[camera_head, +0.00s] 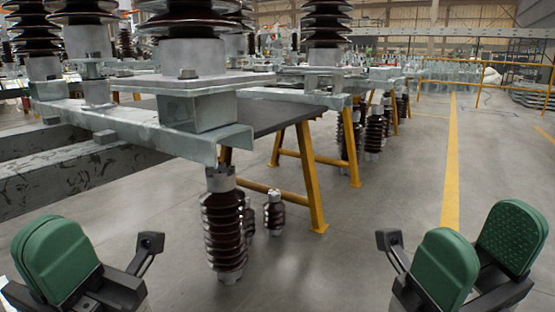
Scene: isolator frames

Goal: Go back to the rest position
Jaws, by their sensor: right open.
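My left gripper (60,260) is at the lower left of the head view, with green padded fingertips. Only one pad face shows clearly, so its opening cannot be judged. My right gripper (479,252) is at the lower right. Its two green pads stand apart with nothing between them. Both grippers are in front of the isolator frame and appear clear of it. The isolator frame's grey steel beam (150,128) carries large dark brown ribbed insulators (190,22) on metal bases.
A brown ribbed insulator (224,225) stands below the beam end, with smaller ones (273,212) behind. Yellow trestle legs (311,180) support a dark table. Grey floor (400,190) is open to the right, with a yellow line (452,160) and yellow railing (480,85) beyond.

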